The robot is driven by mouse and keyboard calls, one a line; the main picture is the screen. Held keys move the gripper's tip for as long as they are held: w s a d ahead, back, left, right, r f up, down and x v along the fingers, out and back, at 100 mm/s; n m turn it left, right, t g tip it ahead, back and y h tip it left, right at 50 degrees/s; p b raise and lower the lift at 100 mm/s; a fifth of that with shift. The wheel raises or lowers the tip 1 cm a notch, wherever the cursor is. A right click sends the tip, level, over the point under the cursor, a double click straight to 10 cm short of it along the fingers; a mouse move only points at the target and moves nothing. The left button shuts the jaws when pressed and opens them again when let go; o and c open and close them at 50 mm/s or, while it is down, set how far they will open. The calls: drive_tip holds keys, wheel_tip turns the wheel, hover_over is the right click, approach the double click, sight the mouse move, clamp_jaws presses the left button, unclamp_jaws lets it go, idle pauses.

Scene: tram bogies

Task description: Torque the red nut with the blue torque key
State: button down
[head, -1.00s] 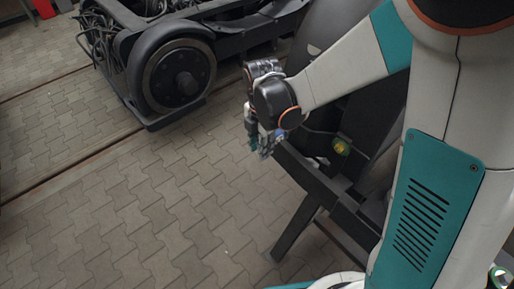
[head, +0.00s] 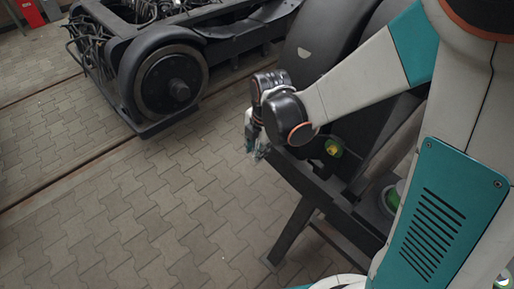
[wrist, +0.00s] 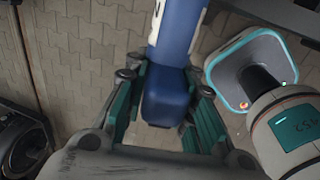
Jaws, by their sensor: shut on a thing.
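My gripper (wrist: 165,88) has teal finger pads on both sides of the blue torque key (wrist: 178,35) in the wrist view. It is shut on the key, whose blue body runs up out of the top of that view. In the head view my gripper (head: 256,148) hangs over the left end of a dark frame, above the paved floor. The key cannot be made out clearly there. I cannot see the red nut in any view.
A dark beam frame on legs (head: 290,232) stands below my arm. A bogie with a large wheel (head: 172,86) stands on rails at upper left. The paved floor (head: 130,215) at lower left is clear.

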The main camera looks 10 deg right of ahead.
drive_tip(key=shift+f+t+y, duration=0.15)
drive_tip(key=shift+t+y, duration=0.15)
drive_tip(key=shift+t, duration=0.1)
drive_tip(key=shift+t+b, duration=0.4)
drive_tip(key=shift+y, duration=0.3)
